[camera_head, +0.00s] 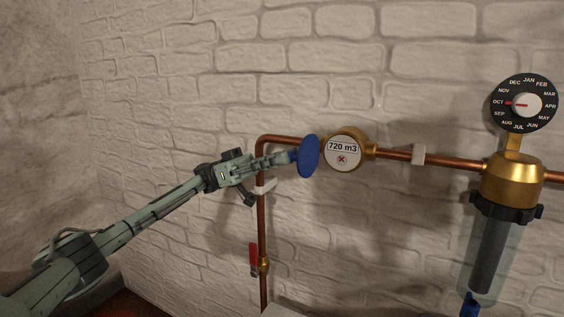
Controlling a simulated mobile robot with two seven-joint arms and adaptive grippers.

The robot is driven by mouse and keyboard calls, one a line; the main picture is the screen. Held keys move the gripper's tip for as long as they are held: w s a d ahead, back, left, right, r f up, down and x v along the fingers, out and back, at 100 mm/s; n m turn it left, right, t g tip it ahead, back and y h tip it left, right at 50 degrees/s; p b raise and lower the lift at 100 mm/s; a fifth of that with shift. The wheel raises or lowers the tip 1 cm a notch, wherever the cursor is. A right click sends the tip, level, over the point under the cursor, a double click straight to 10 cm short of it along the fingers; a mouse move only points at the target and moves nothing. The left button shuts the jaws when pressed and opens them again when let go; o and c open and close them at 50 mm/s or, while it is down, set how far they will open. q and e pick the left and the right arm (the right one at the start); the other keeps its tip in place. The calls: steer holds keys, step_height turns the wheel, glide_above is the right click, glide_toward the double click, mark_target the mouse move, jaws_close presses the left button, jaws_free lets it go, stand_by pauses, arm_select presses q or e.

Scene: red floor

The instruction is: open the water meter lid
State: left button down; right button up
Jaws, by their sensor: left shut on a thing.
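The water meter (342,152) is a round brass body on the copper pipe, with its white face showing "720 m3". Its blue lid (308,157) is swung out to the left of the face and seen at a slant, so the face is uncovered. My left gripper (286,158) reaches in from the left and is shut at the lid's left side, its fingertips at the lid. The exact contact is partly hidden by the fingers. My right gripper is not in view.
A copper pipe (400,154) runs along the white brick wall, bending down at left to a red-handled valve (254,260). At right are a brass filter head (512,181) with a clear housing and a black month dial (519,120). The wall's middle below the meter is clear.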

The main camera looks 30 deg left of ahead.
arm_select(q)
steer(key=shift+w+a+f+g, duration=0.1)
steer(key=shift+g, duration=0.3)
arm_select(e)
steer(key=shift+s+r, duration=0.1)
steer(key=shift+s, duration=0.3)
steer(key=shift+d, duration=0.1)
arm_select(q)
steer(key=c, duration=1.4)
jaws_free()
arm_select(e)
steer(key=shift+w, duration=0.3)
arm_select(q)
steer(key=v, duration=0.7)
steer(key=shift+a, duration=0.25)
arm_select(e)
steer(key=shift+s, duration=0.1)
